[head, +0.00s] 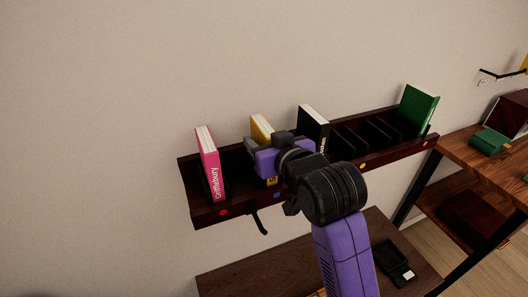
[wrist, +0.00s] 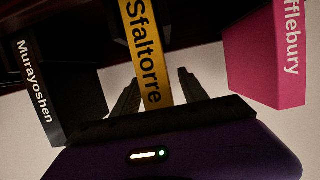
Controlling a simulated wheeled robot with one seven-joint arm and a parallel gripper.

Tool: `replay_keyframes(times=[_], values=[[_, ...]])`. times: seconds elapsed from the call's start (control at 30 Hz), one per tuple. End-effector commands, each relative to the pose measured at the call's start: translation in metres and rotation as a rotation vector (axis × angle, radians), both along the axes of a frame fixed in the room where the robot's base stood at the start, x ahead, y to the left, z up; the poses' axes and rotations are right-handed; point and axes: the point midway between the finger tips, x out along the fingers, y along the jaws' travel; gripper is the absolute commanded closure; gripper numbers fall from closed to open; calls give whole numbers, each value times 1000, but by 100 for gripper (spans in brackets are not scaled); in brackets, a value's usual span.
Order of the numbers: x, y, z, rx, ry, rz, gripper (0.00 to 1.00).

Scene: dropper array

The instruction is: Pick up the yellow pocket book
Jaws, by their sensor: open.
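The yellow pocket book (head: 261,127) stands upright in a dark wall rack in the head view, mostly hidden behind my gripper. My gripper (wrist: 158,92) is open, with one finger on each side of the spine. I cannot tell whether either finger touches the book. In the head view the fingers are hidden by the purple and black wrist.
The dark rack (head: 240,204) also holds a pink book (head: 209,165) at left, a black book (head: 313,125) right of the yellow one, and a green book (head: 419,109) at the right end. Several slots between black and green are empty. A hook hangs below the rack.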

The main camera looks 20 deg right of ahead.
Motion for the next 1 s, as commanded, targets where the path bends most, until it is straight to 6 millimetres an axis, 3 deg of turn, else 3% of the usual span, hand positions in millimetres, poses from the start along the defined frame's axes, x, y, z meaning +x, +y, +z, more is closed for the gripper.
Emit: replay_keyframes(times=[0.17,0.43,0.83,1.0], values=[[0,0,0,0,0,0,49],[0,0,0,0,0,0,100],[0,0,2,0,-2,0,100],[1,0,12,0,-5,0,100]])
